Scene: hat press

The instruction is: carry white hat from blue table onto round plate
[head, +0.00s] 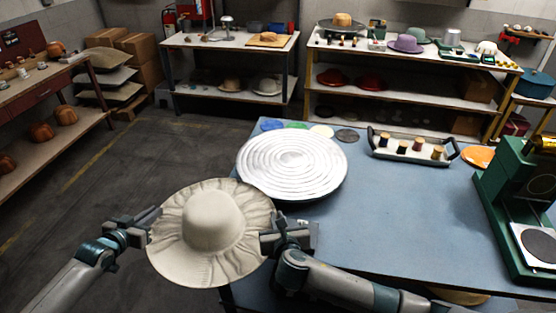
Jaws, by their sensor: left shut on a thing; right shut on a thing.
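The white hat (211,262), cream with a wide wavy brim, is held in the air off the near left corner of the blue table (400,228). My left gripper (152,216) is shut on the brim at its left side. My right gripper (270,238) is shut on the brim at its right side. The round plate (293,165), silvery with concentric rings, lies at the table's left end, just behind and to the right of the hat. It is bare. The hat's far brim edge comes close to the plate's near left rim in this view; I cannot tell the height gap.
A tray of thread spools (410,148) stands at the table's back. A green machine (515,205) stands at the right end. Small coloured discs (320,130) lie behind the plate. The table's middle is clear. Shelves with hats (400,70) stand farther back.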

